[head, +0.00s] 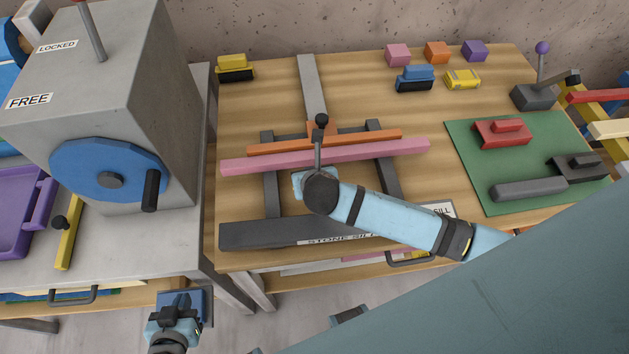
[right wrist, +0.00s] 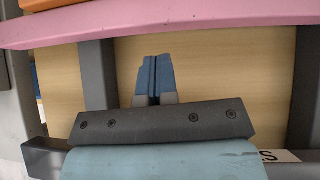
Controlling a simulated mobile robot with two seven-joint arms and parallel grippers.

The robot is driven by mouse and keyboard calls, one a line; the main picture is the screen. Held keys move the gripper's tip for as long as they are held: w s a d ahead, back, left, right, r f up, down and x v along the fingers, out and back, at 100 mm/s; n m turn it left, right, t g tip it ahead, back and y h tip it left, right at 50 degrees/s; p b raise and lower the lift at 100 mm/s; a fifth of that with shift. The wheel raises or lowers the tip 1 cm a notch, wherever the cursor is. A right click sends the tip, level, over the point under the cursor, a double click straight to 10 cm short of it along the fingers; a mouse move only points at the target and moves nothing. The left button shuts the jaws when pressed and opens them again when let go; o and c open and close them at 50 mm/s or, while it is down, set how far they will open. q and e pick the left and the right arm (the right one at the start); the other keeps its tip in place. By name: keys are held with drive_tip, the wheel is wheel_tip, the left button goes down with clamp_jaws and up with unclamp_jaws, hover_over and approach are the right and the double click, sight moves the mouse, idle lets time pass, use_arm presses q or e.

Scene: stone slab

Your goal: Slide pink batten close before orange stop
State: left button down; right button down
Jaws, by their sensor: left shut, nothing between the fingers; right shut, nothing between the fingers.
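The pink batten (head: 395,151) lies across two dark rails on the wooden table, slightly slanted in the head view. The orange stop (head: 370,137) is a shorter bar just behind it, nearly parallel. I cannot tell whether they touch. The batten also crosses the top of the right wrist view (right wrist: 190,22), with a bit of orange at its corner. My right gripper (right wrist: 155,65) is shut and empty, on the near side of the batten, apart from it in that view. In the head view its fingers are hidden by my wrist. My left gripper (head: 180,300) is shut and empty at lower left, away from the batten.
A dark sill (head: 265,235) labelled as stone runs along the table front. A grey machine with a blue wheel (head: 108,170) stands at left. A green mat (head: 470,160) with red and grey pieces lies at right. Small blocks (head: 436,52) stand at the back.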

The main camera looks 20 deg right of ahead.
sight(306, 159)
drive_tip(key=shift+w+d+r, duration=0.1)
drive_tip(key=shift+w+d, duration=0.05)
drive_tip(key=shift+w, duration=0.55)
drive_tip(key=shift+w+d, duration=0.1)
drive_tip(key=shift+w, duration=0.6)
drive_tip(key=shift+w+d+r+p, duration=0.1)
drive_tip(key=shift+w+r+p, duration=0.25)
drive_tip(key=shift+p, duration=0.65)
drive_tip(key=shift+w+p, duration=0.35)
drive_tip(key=shift+w+d+f, duration=0.1)
drive_tip(key=shift+f, duration=0.25)
